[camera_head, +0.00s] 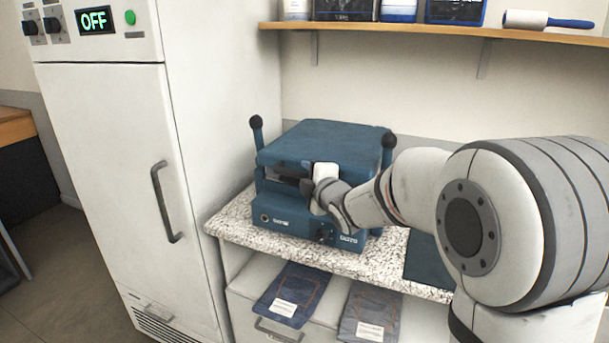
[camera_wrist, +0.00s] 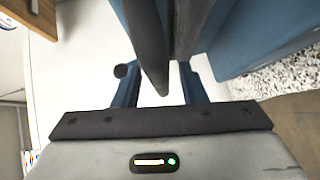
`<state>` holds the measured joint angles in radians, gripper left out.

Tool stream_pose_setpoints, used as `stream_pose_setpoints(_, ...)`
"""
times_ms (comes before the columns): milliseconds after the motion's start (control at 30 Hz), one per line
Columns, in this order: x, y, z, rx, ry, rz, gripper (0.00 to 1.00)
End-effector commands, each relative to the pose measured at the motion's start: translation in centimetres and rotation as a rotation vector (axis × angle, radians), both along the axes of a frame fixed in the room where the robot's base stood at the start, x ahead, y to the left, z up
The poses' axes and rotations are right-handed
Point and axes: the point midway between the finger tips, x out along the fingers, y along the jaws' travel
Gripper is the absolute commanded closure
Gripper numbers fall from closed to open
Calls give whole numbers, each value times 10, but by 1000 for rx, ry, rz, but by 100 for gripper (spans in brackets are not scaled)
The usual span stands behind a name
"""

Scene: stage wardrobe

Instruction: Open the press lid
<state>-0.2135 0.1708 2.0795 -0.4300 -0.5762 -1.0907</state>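The blue press (camera_head: 285,213) stands on the speckled counter beside the tall white cabinet. Its lid (camera_head: 325,138) lies roughly level over the base. My gripper (camera_head: 294,176) is at the front edge of the lid, where the dark handle bar (camera_head: 288,168) is. The gripper's dark fingers overlap the bar, so I cannot tell whether they grip it or only stand around it. In the wrist view, blue press parts (camera_wrist: 250,40) and dark bars fill the upper middle, very close.
The white cabinet (camera_head: 105,150), with an "OFF" display, stands close on the left. A wooden shelf (camera_head: 430,30) with supplies hangs above. Folded dark cloths (camera_head: 290,290) lie below the speckled counter (camera_head: 240,215). A dark blue pad (camera_head: 425,258) lies right of the press.

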Motion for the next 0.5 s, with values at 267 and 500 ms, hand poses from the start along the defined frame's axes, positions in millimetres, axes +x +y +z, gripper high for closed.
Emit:
stream_pose_setpoints(267, 8, 4, -2, 0, 0, 0, 62)
stream_pose_setpoints(500, 7, 4, -1, 0, 1, 1, 71)
